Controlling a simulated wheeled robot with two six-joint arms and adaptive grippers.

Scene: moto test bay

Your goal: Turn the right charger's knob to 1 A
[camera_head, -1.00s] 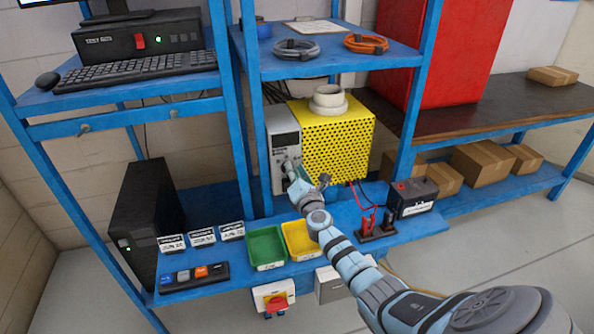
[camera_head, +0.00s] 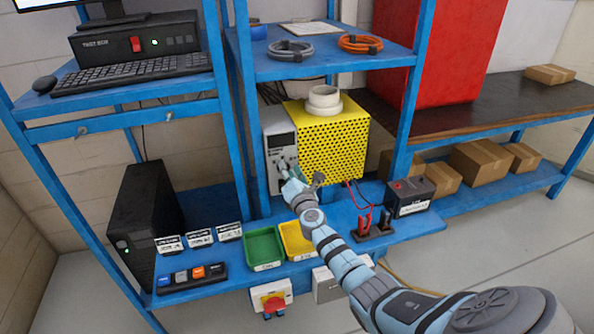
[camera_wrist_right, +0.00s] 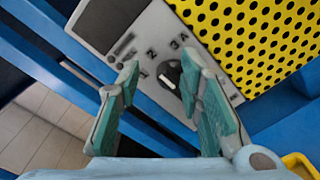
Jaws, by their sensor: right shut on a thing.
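The charger (camera_head: 280,145) is a grey box with a dark display, upright on the lower blue shelf, left of a yellow perforated box. My right gripper (camera_head: 284,172) is at the lower part of its front. In the right wrist view, my right gripper (camera_wrist_right: 160,78) has its teal fingers on either side of the dark round knob (camera_wrist_right: 169,75), which carries a white pointer mark. It is shut on the knob. Markings sit around the knob, one reading like "3 A"; the pointer's exact setting is unclear. My left gripper is not in view.
The yellow perforated box (camera_head: 335,150) stands close to the right of the charger. Green (camera_head: 263,247) and yellow (camera_head: 297,240) trays lie in front on the shelf. A black battery (camera_head: 410,196) and red and black clamps are at the right. A blue upright stands left.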

